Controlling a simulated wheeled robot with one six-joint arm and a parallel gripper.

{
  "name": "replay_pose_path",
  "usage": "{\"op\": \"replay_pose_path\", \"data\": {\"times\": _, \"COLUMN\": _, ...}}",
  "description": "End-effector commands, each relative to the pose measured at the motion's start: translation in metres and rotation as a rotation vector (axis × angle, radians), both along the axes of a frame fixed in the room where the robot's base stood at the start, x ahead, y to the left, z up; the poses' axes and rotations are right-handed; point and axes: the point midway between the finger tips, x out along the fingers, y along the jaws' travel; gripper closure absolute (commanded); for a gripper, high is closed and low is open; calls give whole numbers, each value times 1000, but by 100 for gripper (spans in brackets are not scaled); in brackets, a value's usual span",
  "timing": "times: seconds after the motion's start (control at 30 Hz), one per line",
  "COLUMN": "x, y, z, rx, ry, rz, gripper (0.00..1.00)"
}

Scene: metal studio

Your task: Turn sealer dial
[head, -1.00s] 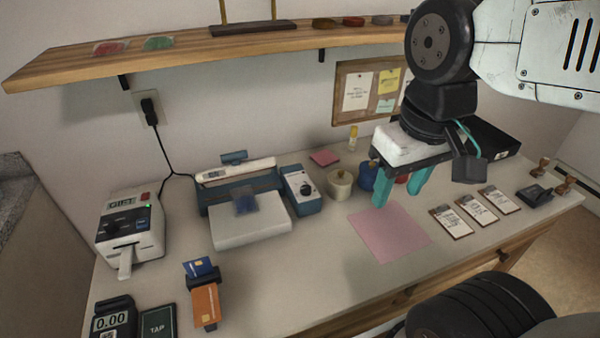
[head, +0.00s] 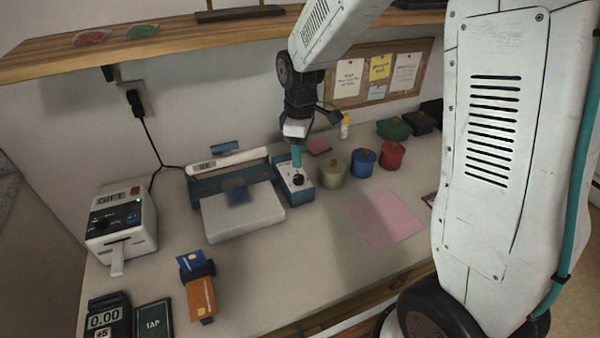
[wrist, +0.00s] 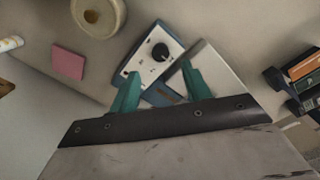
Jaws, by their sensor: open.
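The sealer (head: 240,200) has a blue back, a pale front plate and a lifted white bar. Its blue control box with a white top (head: 304,197) stands at its right end. The black dial (head: 298,179) is on that top; it also shows in the wrist view (wrist: 160,52), with marks around it. My gripper (head: 297,160) is above the control box, pointing down. In the wrist view its two teal fingers (wrist: 158,78) are apart, with the dial seen beyond and between them. The fingers look clear of the dial, but the exact height is hard to tell.
Lidded pots, cream (head: 332,173), blue (head: 363,160) and red (head: 392,155), stand just right of the control box. A wooden shelf (head: 180,36) runs above. A label printer (head: 120,222) is at left. A pink sheet (head: 384,219) lies flat at right.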

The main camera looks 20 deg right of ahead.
Motion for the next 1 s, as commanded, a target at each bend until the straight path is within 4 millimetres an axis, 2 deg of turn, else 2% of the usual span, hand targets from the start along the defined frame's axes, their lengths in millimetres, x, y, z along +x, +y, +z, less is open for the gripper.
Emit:
{"op": "replay_pose_path", "data": {"times": 0.3, "x": 0, "y": 0, "z": -47, "rx": 0, "ry": 5, "rz": 3, "gripper": 52}}
{"op": "replay_pose_path", "data": {"times": 0.5, "x": 0, "y": 0, "z": -71, "rx": 0, "ry": 3, "rz": 2, "gripper": 52}}
{"op": "replay_pose_path", "data": {"times": 0.87, "x": 0, "y": 0, "z": -76, "rx": 1, "ry": 1, "rz": 2, "gripper": 52}}
{"op": "replay_pose_path", "data": {"times": 1.0, "x": 0, "y": 0, "z": -76, "rx": 0, "ry": 1, "rz": 1, "gripper": 91}}
